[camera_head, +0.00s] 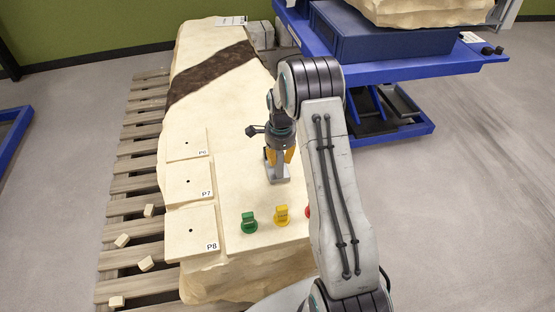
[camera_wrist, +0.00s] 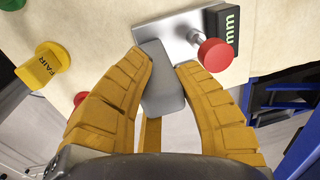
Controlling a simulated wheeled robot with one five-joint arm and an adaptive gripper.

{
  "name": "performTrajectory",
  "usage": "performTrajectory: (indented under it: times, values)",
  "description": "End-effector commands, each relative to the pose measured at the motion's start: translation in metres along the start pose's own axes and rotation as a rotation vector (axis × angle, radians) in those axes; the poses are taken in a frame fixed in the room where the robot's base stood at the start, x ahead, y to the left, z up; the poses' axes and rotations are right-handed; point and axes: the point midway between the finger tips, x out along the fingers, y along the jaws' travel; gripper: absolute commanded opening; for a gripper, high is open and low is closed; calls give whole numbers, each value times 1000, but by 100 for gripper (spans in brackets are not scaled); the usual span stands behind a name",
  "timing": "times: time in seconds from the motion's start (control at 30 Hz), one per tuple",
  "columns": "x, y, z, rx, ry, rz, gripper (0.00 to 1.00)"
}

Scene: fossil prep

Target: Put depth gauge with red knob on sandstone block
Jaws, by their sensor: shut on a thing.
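The depth gauge (camera_wrist: 218,32) has a red knob (camera_wrist: 215,55), a flat metal plate and a dark end marked "mm" in the wrist view. My gripper (camera_wrist: 164,72) has its yellow fingers shut on the gauge's grey upright part (camera_wrist: 162,88). In the head view the gauge (camera_head: 277,172) is at or just over the top of the large pale sandstone block (camera_head: 235,185); I cannot tell whether its plate touches. My gripper (camera_head: 284,156) is partly hidden there by my arm.
Plates P6 (camera_head: 186,144), P7 (camera_head: 186,181) and P8 (camera_head: 191,233) lie left on the block. Green (camera_head: 249,222) and yellow (camera_head: 282,215) tags stand near its front edge, with a red one (camera_head: 308,211) partly hidden. A blue lift cart (camera_head: 400,70) stands at right.

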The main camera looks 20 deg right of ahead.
Motion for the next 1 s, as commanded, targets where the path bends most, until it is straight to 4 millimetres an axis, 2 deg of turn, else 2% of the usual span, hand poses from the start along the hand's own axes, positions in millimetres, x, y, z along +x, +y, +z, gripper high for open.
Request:
performTrajectory:
  times: [0.2,0.23,0.43,0.77,0.87,1.0]
  values:
    - [-1,-2,0,0,0,-7,0]
    - [1,0,0,0,0,0,30]
    - [1,0,0,0,0,0,46]
    - [-3,-1,0,-1,0,-2,46]
    - [-12,-1,0,-1,0,-3,46]
    - [-34,-1,0,-1,0,-5,46]
